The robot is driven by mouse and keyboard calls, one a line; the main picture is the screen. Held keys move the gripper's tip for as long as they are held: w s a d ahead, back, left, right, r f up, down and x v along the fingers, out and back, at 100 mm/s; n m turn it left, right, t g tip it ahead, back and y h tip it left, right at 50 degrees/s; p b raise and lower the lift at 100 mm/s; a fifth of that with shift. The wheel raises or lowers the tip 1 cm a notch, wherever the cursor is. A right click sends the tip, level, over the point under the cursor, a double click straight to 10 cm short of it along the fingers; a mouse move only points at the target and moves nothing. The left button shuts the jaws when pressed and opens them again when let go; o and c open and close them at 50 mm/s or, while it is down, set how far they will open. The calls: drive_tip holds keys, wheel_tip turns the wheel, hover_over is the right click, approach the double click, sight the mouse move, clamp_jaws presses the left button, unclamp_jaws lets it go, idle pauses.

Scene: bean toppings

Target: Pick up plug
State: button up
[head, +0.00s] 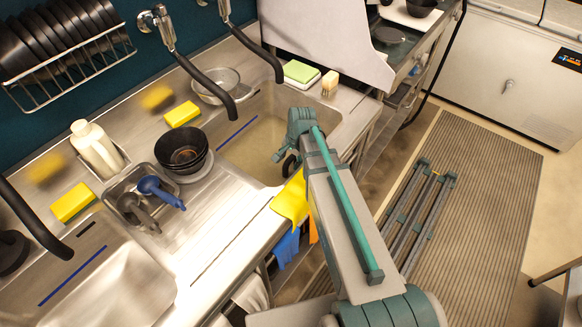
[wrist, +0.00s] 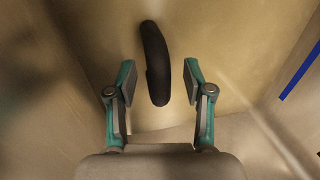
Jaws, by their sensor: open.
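A black, narrow, slightly bent thing, which I take to be the plug (wrist: 154,62), shows in the wrist view between and beyond my two fingers. My gripper (wrist: 158,82) is open around its near end, with a gap on each side. In the head view my gripper (head: 284,156) is low over the sink basin at its right end. A small dark round shape, seemingly the plug (head: 290,166), shows beside the teal finger. The arm hides part of it there, and I cannot tell what it rests on.
The sink basin (head: 250,150) surrounds my gripper, its front edge close by. A black faucet (head: 265,58) arches over the basin. Black bowls (head: 182,150) and a yellow sponge (head: 183,113) stand left of it. A yellow cloth (head: 291,200) hangs over the counter's front edge.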

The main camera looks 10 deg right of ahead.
drive_tip(key=shift+f, duration=0.35)
clamp_jaws()
drive_tip(key=shift+r, duration=0.2)
